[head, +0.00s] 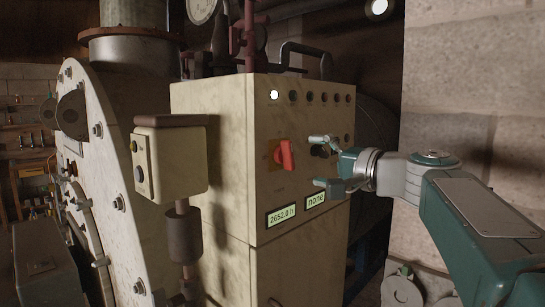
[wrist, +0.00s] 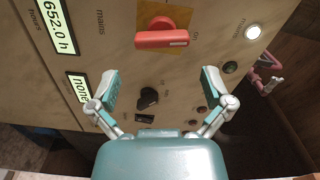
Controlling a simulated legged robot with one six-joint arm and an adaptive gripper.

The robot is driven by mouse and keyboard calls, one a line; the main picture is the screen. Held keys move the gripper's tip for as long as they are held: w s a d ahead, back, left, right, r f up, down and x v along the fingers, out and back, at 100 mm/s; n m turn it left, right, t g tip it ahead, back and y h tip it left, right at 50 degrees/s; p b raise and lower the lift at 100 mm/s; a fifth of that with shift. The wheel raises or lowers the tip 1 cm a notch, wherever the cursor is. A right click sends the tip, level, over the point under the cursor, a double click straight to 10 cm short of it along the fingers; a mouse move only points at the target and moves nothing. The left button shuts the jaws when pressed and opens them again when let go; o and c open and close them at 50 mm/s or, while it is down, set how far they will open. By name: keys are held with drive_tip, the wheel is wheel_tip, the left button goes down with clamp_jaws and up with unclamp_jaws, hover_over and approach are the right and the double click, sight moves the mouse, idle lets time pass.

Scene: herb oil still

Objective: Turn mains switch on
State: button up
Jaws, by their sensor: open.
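The red mains switch (head: 286,155) is a rotary handle on a yellow plate on the front of the cream cabinet (head: 210,105). Its handle stands roughly upright on the panel. In the wrist view the switch (wrist: 162,38) lies at the top centre, with small lettering beside the plate and a "mains" label to its left. My gripper (head: 318,160) is open and empty, just right of the switch in the head view. In the wrist view my gripper (wrist: 160,84) has its fingers spread below the switch, apart from it.
A white lamp (head: 274,95) is lit at the panel's upper left, beside several dark lamps. A black knob (wrist: 148,97) sits near the switch. Displays read 2652.0 h (head: 281,215) and none (head: 315,200). A button box (head: 170,160) stands left; a stone wall (head: 470,80) stands right.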

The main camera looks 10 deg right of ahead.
sight(292, 157)
drive_tip(key=x, duration=0.6)
drive_tip(key=shift+s+a, duration=0.2)
drive_tip(key=shift+a, duration=0.1)
drive_tip(key=shift+w, duration=0.3)
drive_tip(key=c, duration=0.8)
